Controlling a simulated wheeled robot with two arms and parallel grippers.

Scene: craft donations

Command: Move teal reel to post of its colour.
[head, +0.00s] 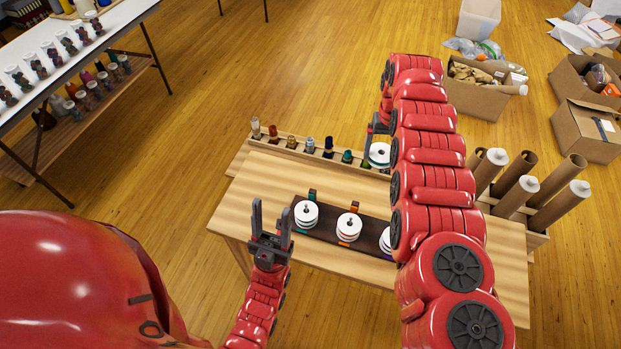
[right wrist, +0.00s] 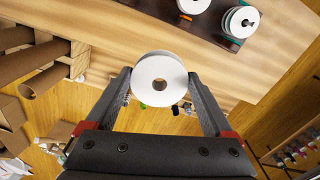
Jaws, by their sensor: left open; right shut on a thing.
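My right gripper (right wrist: 160,82) is shut on a white-flanged reel (head: 379,154), held beyond the dark post board (head: 327,235). The right wrist view shows its round white face and centre hole (right wrist: 160,65) between the fingers; its core colour is hard to tell, with a hint of teal. On the board, a left stack of white reels (head: 306,212) with a teal edge low down stands by a teal tag (head: 312,195). A middle stack (head: 349,226) stands by an orange tag (head: 354,207). My right arm partly hides a third stack (head: 387,243). My left gripper (head: 271,212) is open and empty, left of the board.
A wooden rack of small coloured bottles (head: 309,147) lines the table's far edge. Cardboard tubes (head: 517,195) stand at its right. The wooden table (head: 257,197) is bare at its left. Boxes (head: 585,130) lie on the floor beyond.

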